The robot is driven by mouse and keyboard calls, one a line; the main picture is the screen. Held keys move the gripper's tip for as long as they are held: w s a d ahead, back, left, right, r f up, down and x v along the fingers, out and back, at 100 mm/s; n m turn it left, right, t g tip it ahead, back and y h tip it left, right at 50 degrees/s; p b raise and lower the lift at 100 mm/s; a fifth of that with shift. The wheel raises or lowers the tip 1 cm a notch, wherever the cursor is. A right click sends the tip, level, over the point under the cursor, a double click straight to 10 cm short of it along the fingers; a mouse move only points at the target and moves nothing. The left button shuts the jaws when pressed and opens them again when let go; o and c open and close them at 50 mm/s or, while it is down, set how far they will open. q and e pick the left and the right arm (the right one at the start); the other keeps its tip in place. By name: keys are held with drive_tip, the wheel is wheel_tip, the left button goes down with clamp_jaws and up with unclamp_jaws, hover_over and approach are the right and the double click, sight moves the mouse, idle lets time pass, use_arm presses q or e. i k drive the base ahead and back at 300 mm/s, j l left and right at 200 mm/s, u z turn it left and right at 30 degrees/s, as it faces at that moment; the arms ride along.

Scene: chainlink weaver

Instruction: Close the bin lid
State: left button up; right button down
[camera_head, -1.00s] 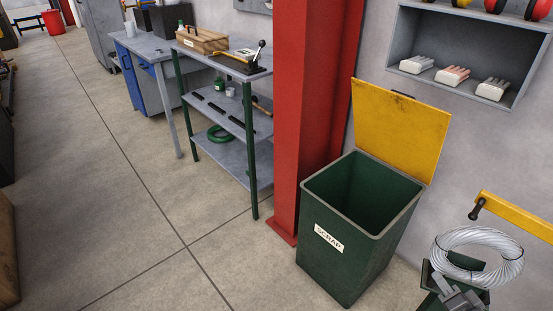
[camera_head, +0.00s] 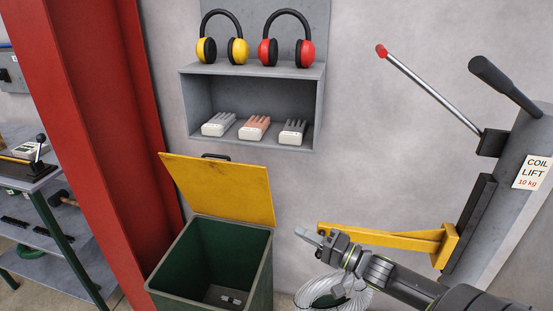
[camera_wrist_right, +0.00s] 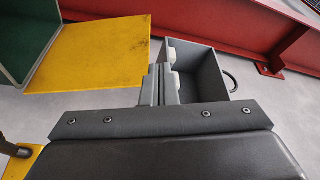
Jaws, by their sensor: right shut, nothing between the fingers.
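The green bin (camera_head: 258,277) stands by the wall at the lower middle of the head view, with a small grey item on its floor. Its yellow lid (camera_head: 220,187) is raised, leaning back toward the wall, with a dark handle (camera_head: 216,156) at its top edge. In the right wrist view the lid (camera_wrist_right: 95,60) and part of the bin (camera_wrist_right: 28,35) lie at upper left. My right gripper (camera_head: 316,238) is shut and empty, to the right of the lid and apart from it in the head view. It also shows in the wrist view (camera_wrist_right: 160,75). My left gripper is out of view.
A wall shelf (camera_head: 187,108) with gloves and earmuffs is above the lid. A red column (camera_head: 85,130) stands left of the bin. A yellow lift arm (camera_head: 385,238) and a wire coil (camera_head: 312,290) are close behind or beside my right arm.

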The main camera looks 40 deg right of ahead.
sight(227, 189)
drive_tip(key=i+l, duration=0.3)
drive_tip(key=l, duration=0.15)
drive_tip(key=i+l, duration=0.3)
drive_tip(key=l, duration=0.15)
